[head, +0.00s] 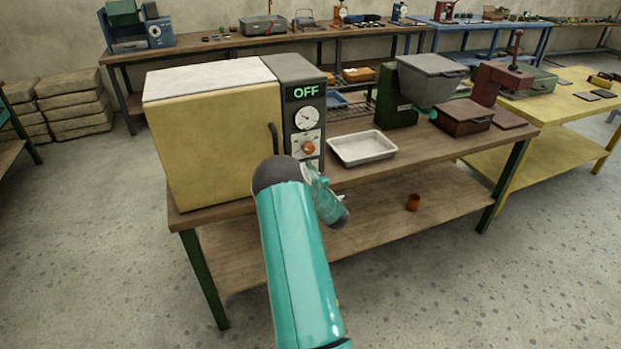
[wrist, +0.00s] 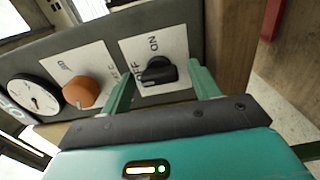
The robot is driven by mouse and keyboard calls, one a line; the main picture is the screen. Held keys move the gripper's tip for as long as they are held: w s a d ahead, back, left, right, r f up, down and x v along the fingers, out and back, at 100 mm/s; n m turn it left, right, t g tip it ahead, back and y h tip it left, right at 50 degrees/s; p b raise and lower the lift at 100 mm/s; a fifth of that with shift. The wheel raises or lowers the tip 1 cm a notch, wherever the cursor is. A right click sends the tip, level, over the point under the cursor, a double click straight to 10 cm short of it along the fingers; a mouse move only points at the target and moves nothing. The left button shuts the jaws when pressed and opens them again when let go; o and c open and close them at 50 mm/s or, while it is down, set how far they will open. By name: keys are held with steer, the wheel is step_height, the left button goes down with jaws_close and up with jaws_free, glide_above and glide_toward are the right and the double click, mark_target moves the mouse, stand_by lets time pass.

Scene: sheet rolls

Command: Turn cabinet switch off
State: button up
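The cabinet (head: 205,140) is a cream box with a grey control panel (head: 295,72) on its right side. The panel's green display (head: 305,92) reads OFF. In the wrist view the black switch knob (wrist: 158,70) sits on a white plate (wrist: 178,48) marked ON and OFF. Its grip lies roughly along the OFF label. My gripper (wrist: 162,68) is open, one finger on each side of the knob, with visible gaps; I cannot tell whether either finger touches the panel. In the head view my arm hides the knob and the fingertips.
An orange knob (wrist: 80,92) and a round dial (wrist: 35,98) are beside the switch on the panel. A white tray (head: 362,148) and a grey hopper machine (head: 428,78) stand to the right on the wooden bench.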

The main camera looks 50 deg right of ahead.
steer(key=shift+s, duration=0.1)
steer(key=v, duration=1.3)
steer(key=shift+s+a, duration=0.2)
steer(key=shift+s, duration=0.05)
